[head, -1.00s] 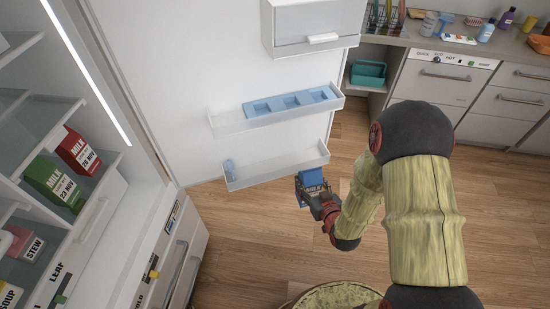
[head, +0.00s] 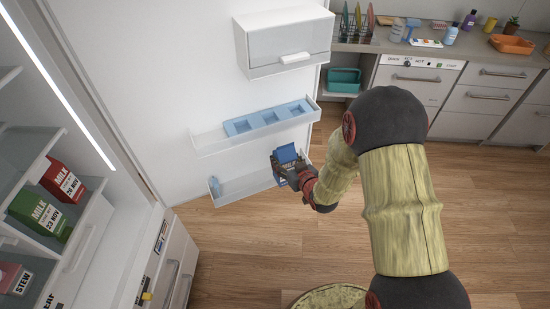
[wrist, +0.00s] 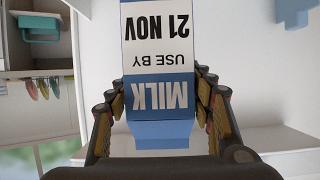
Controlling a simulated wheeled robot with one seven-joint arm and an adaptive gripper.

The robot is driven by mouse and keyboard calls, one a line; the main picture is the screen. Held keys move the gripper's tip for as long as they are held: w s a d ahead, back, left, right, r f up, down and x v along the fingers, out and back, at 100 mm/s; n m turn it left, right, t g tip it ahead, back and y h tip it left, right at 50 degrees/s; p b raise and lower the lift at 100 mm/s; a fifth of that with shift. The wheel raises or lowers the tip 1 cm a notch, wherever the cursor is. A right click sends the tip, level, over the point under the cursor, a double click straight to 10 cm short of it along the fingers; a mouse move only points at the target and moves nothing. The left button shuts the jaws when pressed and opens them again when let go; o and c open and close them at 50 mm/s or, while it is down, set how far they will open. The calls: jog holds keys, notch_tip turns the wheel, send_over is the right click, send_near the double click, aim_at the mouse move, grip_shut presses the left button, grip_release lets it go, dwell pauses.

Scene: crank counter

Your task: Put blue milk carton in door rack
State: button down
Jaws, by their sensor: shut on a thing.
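The blue milk carton (head: 287,155) is held in my gripper (head: 290,174), in front of the lower right part of the fridge door. In the wrist view the carton (wrist: 158,75) fills the middle, its label reading MILK, USE BY 21 NOV upside down. The fingers of my gripper (wrist: 160,108) press on both its sides.
Above is another door rack (head: 208,141) with a blue egg-tray-like insert (head: 268,119), and a lidded white box (head: 285,45) higher up. Red (head: 64,179) and green (head: 40,212) milk cartons stand on the fridge shelf at left. Wooden floor is open on the right.

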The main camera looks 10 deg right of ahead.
jog(key=w, duration=0.2)
jog(key=w+a, duration=0.1)
jog(key=w, duration=0.4)
jog(key=shift+w+a+r+b, duration=0.1)
jog(key=shift+w+a+b, duration=0.05)
jog(key=shift+w+b, duration=0.2)
jog(key=shift+w+f, duration=0.15)
jog(key=shift+f, duration=0.8)
jog(key=shift+w+f+b, duration=0.2)
jog(key=shift+f+b, duration=0.65)
jog(key=shift+f, duration=1.65)
jog(key=shift+f, duration=0.2)
jog(key=c, duration=0.8)
grip_release()
jog(key=shift+s, duration=0.1)
jog(key=shift+o, duration=0.2)
